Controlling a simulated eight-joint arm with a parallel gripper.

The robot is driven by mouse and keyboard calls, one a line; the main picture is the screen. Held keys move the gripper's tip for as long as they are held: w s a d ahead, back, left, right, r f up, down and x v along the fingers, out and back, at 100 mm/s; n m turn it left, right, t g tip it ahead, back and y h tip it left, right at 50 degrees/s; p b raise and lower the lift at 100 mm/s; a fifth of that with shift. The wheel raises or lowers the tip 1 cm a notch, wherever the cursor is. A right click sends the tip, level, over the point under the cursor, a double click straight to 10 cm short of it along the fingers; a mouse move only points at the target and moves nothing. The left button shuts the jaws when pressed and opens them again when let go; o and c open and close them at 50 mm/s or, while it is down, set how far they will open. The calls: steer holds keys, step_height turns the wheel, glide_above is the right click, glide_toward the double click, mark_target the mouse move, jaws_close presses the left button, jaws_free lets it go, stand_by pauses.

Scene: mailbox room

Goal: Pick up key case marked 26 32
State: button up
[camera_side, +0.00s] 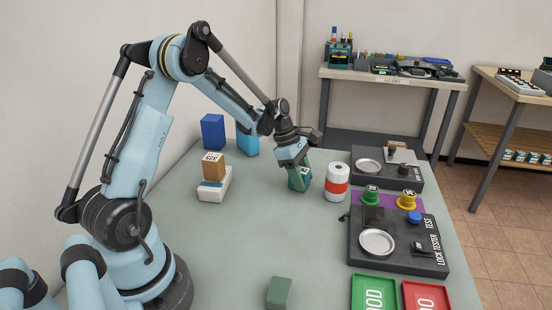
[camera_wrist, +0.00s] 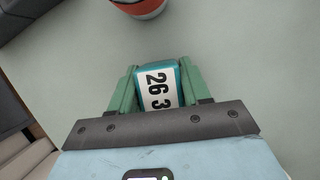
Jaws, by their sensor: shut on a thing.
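The key case (camera_wrist: 157,87) is teal with a white label; "26 3" can be read in the wrist view, and the rest of the label is hidden by my gripper's dark edge. My gripper (camera_wrist: 156,92) has its two green fingers on either side of the case, shut on it. In the side view my gripper (camera_side: 300,169) points down at the key case (camera_side: 299,182) in the middle of the table. I cannot tell whether the case touches the table.
A white can with a red band (camera_side: 336,182) stands just right of the case. The lock tester (camera_side: 398,243) with trays is farther right. A brown box on white blocks (camera_side: 214,182) and blue boxes (camera_side: 213,132) stand to the left. A green block (camera_side: 279,292) lies in front. The table (camera_side: 255,235) between is clear.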

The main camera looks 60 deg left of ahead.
steer(key=shift+c, duration=0.9)
